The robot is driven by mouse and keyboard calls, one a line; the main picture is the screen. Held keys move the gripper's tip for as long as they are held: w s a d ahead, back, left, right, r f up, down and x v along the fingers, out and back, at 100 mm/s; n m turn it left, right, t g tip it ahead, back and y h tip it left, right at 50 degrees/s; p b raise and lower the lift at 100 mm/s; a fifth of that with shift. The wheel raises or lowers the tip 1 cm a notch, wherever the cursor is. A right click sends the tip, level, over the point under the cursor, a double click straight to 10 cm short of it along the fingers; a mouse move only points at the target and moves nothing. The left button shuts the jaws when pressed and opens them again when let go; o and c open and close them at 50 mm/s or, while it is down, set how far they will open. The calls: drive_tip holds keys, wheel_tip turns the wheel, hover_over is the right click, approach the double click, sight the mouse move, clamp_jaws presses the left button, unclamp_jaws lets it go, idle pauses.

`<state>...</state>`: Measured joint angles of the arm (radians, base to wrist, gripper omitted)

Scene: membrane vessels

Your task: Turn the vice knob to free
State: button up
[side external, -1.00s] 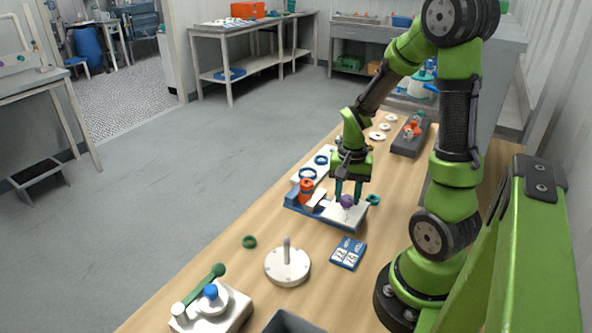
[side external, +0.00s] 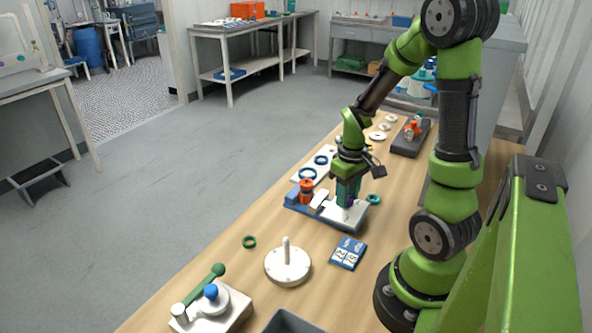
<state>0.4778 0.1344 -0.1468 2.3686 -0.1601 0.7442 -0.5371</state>
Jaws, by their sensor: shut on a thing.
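The vice is a blue and white fixture (side external: 328,215) on the wooden table, with an orange-red part (side external: 306,190) at its left end. A purple knob (side external: 352,202) stands on the white right part of the fixture, mostly hidden by my fingers. My gripper (side external: 347,198) points straight down over it. Its teal fingers are shut on the purple knob, one nearly in front of the other from this view. I cannot read the knob's angle.
A white disc with a post (side external: 288,263), a blue card board (side external: 348,253) and a green ring (side external: 249,241) lie nearer the camera. A teal ring (side external: 374,199) lies just right of the vice. A dark grey block (side external: 410,138) sits farther back.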

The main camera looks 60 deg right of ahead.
drive_tip(key=shift+r+n, duration=0.1)
drive_tip(key=shift+n, duration=2)
drive_tip(key=o, duration=1)
drive_tip(key=shift+o, duration=0.2)
wheel_tip(320, 180, up, 17)
